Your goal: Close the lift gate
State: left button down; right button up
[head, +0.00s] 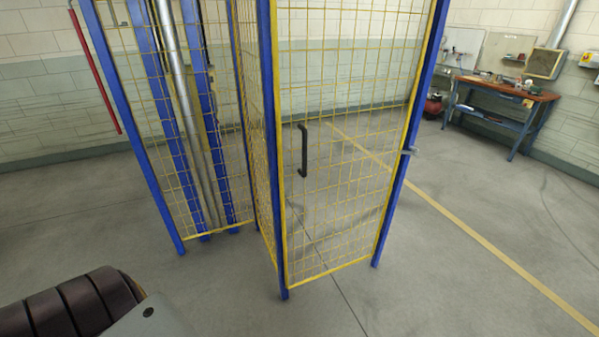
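The lift gate (345,170) is a tall panel of yellow wire mesh in a yellow frame. It stands upright in the middle of the head view, between a blue post (268,150) on its left and another blue post (413,130) on its right. A black vertical handle (303,150) sits near its left edge. A small grey metal piece (410,150) sticks out at the right post. I cannot tell from this view whether the gate is fully shut. Neither of my grippers is in view, and nothing is seen touching the handle.
More yellow mesh and blue posts stand to the left around a grey vertical pole (178,90). A red bar (95,75) hangs at the far left. A workbench (505,95) stands at the back right. The concrete floor (450,280) in front and to the right is clear.

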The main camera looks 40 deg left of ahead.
aim_at(302, 172)
jog(key=i+l+u, duration=0.1)
jog(key=l+u, duration=0.8)
jog(key=l, duration=0.15)
jog(key=k+l+u, duration=0.1)
jog(key=l+u, duration=0.4)
jog(key=l, duration=0.65)
